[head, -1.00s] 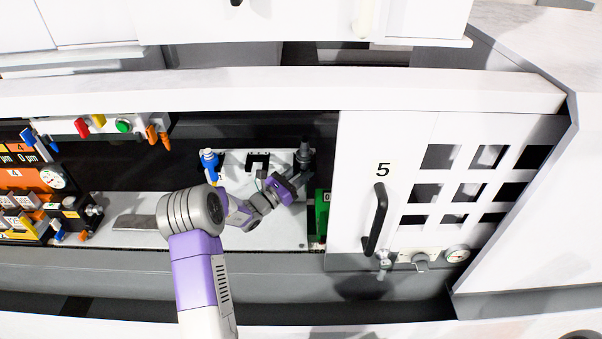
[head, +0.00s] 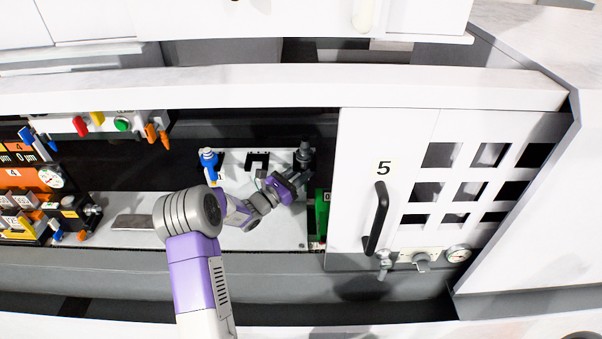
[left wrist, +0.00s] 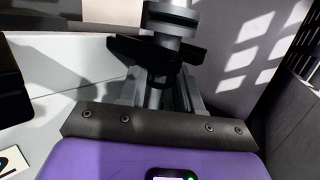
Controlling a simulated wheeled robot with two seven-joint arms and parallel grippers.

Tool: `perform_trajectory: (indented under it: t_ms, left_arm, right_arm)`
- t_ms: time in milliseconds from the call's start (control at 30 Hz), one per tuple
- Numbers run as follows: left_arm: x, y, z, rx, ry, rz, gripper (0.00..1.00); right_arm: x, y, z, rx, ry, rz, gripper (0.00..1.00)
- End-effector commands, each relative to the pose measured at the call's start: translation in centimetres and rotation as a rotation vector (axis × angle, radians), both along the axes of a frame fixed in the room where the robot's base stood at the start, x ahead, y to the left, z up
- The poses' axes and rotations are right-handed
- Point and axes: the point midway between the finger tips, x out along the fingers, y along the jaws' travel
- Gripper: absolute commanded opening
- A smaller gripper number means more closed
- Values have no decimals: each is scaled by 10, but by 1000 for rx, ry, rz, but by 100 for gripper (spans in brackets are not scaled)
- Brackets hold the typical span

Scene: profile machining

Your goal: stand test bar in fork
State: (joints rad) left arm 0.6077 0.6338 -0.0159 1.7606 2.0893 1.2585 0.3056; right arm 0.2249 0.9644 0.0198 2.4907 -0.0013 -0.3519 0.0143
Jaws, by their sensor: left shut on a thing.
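The test bar (head: 305,150) is a dark, stepped cylinder standing about upright at the right end of a pale panel inside the machine opening. My left gripper (head: 297,181) reaches it from the lower left and is shut on it. In the left wrist view the bar (left wrist: 168,22) rises between the two fingers (left wrist: 155,95), with wide collars above them. A dark fork-like plate (left wrist: 125,48) shows at the bar there; I cannot tell whether the bar is seated in it. An empty black fork (head: 257,160) is on the panel left of the bar. My right gripper is out of view.
A green block (head: 321,215) and the white door marked 5 (head: 400,190) are close on the right. A flat grey bar (head: 134,222) lies on the pale floor, otherwise clear near it.

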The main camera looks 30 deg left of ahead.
Motion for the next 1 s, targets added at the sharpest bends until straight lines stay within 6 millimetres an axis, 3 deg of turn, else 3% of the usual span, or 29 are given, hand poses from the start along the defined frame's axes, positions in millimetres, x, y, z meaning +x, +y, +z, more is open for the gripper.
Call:
perform_trajectory:
  t_ms: [967,1000]
  left_arm:
    - [0,-1,-10,0,-6,-2,0]
    - [0,-1,-10,0,-6,-2,35]
  right_arm:
    - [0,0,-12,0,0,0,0]
    - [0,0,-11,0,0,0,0]
